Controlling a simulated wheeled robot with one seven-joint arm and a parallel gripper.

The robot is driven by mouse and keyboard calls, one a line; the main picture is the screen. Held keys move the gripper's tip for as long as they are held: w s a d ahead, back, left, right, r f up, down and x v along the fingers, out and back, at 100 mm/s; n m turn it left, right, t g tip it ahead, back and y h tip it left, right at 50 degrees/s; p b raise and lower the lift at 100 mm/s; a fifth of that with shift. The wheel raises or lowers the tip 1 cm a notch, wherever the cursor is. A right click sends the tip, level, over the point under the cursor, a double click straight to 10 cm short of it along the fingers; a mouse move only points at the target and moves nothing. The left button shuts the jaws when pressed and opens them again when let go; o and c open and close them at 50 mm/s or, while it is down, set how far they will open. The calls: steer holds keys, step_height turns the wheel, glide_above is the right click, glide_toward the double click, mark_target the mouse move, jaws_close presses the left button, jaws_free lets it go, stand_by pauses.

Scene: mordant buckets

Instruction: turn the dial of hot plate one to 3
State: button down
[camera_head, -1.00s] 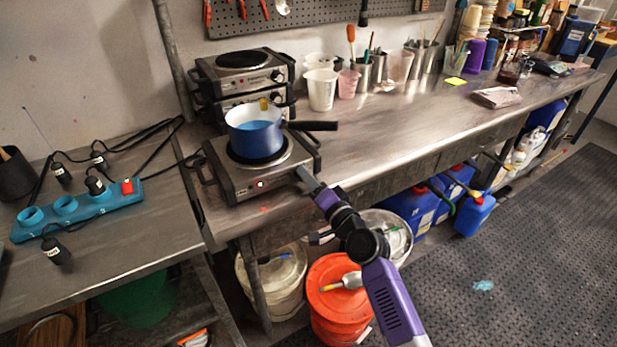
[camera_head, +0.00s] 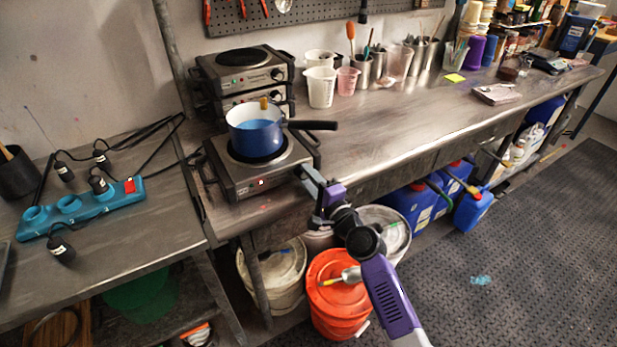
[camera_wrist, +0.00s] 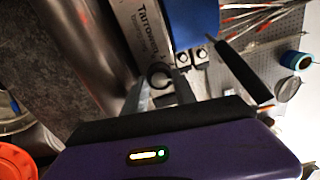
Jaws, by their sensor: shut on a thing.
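The front hot plate (camera_head: 240,184) sits near the bench's front edge, with a small red light lit on its face. A blue pot (camera_head: 257,140) with blue liquid stands on it, its dark handle pointing right. My gripper (camera_head: 306,174) is at the plate's front right corner and covers the dial in the head view. In the wrist view the dark round dial (camera_wrist: 159,75) shows beside the plate's lettering. My gripper (camera_wrist: 165,88) has its fingers shut on the dial. The dial's setting cannot be read.
Two more hot plates (camera_head: 243,72) are stacked behind. White and pink cups (camera_head: 320,87) stand to the right of them. A blue power strip (camera_head: 80,208) with black plugs lies on the left table. An orange-lidded bucket (camera_head: 338,283) stands below my arm.

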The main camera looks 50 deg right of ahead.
steer(key=shift+f, duration=0.1)
stand_by(0.3)
steer(key=c, duration=1)
jaws_free()
